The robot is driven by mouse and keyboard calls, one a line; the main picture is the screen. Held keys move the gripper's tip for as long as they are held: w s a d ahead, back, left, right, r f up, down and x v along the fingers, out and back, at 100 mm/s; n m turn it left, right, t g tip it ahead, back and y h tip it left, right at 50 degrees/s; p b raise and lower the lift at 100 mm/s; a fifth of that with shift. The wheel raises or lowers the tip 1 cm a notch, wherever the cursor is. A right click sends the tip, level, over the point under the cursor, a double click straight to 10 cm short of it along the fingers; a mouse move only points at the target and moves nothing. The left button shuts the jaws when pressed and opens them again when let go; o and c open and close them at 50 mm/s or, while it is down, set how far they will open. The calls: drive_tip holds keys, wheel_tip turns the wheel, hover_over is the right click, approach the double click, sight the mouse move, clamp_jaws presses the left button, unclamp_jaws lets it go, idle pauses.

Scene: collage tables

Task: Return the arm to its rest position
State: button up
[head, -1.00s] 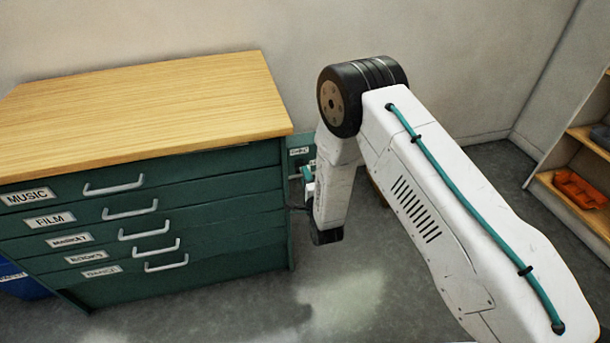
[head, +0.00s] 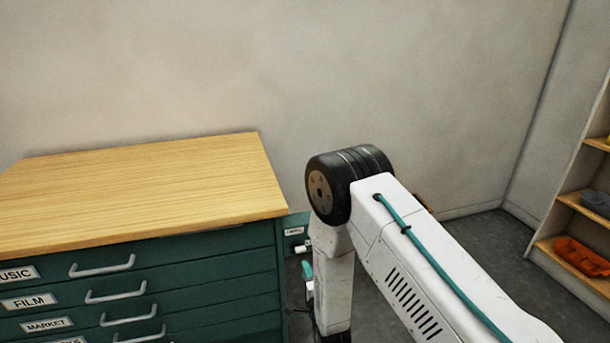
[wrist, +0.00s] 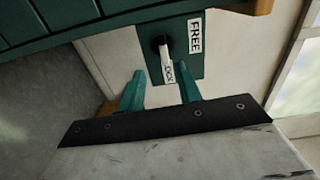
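My arm reaches in from the lower right of the head view and bends down beside the green drawer cabinet (head: 200,275). My gripper (wrist: 161,90) shows two teal fingers standing apart in the wrist view, with nothing between their tips. In the head view only a bit of teal finger (head: 306,269) shows; the rest is hidden behind my arm. Just beyond the fingers is a green panel (wrist: 188,66) with a FREE label and a dark knob with a pale lever (wrist: 167,62) marked LOCK. The lever appears apart from the fingers.
The cabinet has a bare wooden top (head: 140,190) and labelled drawers with pale handles, close to the left of my arm. A wall stands behind. Grey floor lies between.

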drive_tip(key=s+d+f+n+g+h, duration=0.2)
drive_tip(key=s+f+n+g+h, duration=0.1)
drive_tip(key=s+f+n+g, duration=0.55)
drive_tip(key=s+d+r+n+g, duration=0.2)
drive_tip(key=s+d+r, duration=0.6)
drive_tip(key=r, duration=0.7)
drive_tip(key=s+d+r+n+g+h, duration=0.1)
drive_tip(key=s+d+r+n+g, duration=0.1)
drive_tip(key=s+d+r, duration=0.6)
drive_tip(key=s+d+r+n+g+h, duration=0.1)
drive_tip(key=s+d+r+n+g, duration=0.1)
drive_tip(key=s+d+r, duration=0.5)
drive_tip(key=s+r, duration=0.3)
drive_tip(key=r, duration=0.5)
drive_tip(key=s+r+g, duration=0.1)
drive_tip(key=s+r, duration=0.2)
drive_tip(key=r, duration=0.5)
drive_tip(key=shift+s+d+r, duration=0.2)
drive_tip(key=shift+s+d, duration=0.2)
